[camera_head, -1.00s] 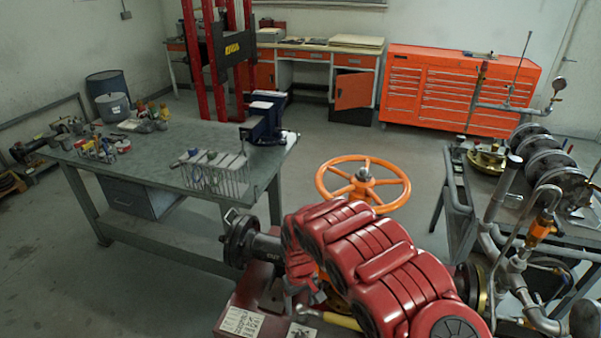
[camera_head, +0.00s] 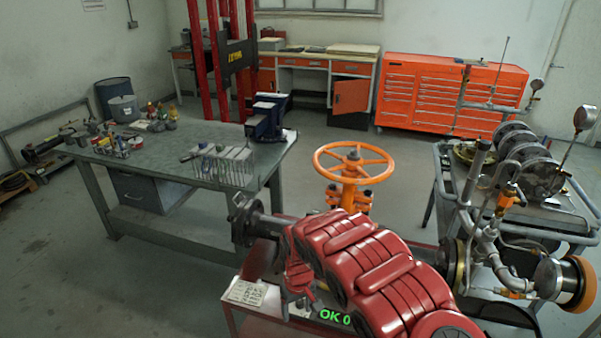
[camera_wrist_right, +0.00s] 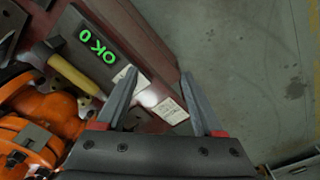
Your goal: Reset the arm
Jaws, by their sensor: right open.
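The gate valve's orange handwheel (camera_head: 353,163) stands upright on its stem in the middle of the head view. Below it, my red segmented right arm hides much of the valve body. My right gripper (camera_head: 301,298) is at the left end of that arm, low over the red stand, and shows small. In the wrist view the right gripper (camera_wrist_right: 158,85) has its two grey fingers apart with nothing between them. Orange valve parts (camera_wrist_right: 40,125) lie left of it. My left gripper is not in view.
A hammer with a yellow handle (camera_wrist_right: 80,75) lies by a dark panel with green "OK 0" text (camera_wrist_right: 98,50). A green workbench (camera_head: 160,150) with a blue vise (camera_head: 266,117) stands left. A cart (camera_head: 440,190) with pipe fittings stands right. Open floor lies behind the handwheel.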

